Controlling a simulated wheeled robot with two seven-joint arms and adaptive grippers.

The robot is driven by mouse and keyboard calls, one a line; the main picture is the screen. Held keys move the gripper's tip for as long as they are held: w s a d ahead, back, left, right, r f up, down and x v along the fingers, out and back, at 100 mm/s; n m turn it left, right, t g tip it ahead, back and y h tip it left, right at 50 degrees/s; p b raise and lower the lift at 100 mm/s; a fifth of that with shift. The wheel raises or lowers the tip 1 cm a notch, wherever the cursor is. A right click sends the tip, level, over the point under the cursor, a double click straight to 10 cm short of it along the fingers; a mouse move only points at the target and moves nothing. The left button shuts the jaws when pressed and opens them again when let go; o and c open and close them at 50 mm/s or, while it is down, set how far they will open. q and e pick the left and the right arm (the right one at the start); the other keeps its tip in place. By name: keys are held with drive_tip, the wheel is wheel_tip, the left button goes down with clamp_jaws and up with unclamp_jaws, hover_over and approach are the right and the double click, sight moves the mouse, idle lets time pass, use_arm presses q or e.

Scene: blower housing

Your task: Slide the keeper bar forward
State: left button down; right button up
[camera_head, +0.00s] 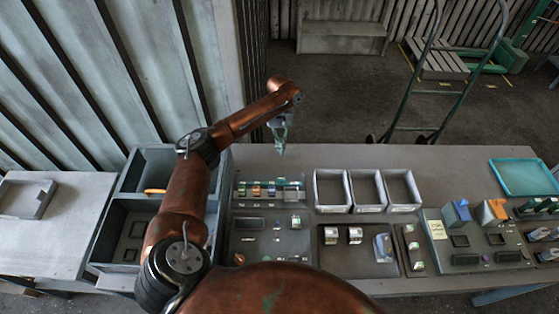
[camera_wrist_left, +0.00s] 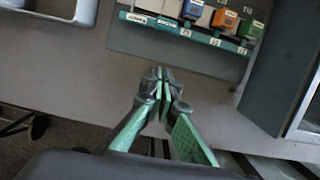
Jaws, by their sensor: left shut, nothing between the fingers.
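A dark panel (camera_head: 243,214) stands on the table, with a row of small coloured blocks near its far edge. A teal-green rail or bar (camera_wrist_left: 205,39) with small white labels runs along that row in the left wrist view; I take it to be the keeper bar, but cannot be sure. Blue (camera_wrist_left: 193,9), orange (camera_wrist_left: 224,20) and green blocks (camera_wrist_left: 250,29) sit along it. My left gripper (camera_head: 281,151) is shut and empty, beyond the panel near the table's far edge. In the left wrist view its closed fingertips (camera_wrist_left: 160,76) are apart from the bar. My right gripper is not in view.
Grey bins (camera_head: 124,205) stand left of the panel, partly behind my left arm. White open trays (camera_head: 331,208) stand to its right. Farther right are another panel (camera_head: 436,256) and a teal tray (camera_head: 522,177). The table's far strip (camera_head: 420,158) is clear.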

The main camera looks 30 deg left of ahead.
use_arm(q)
drive_tip(key=shift+v, duration=1.15)
drive_tip(key=shift+w, duration=0.2)
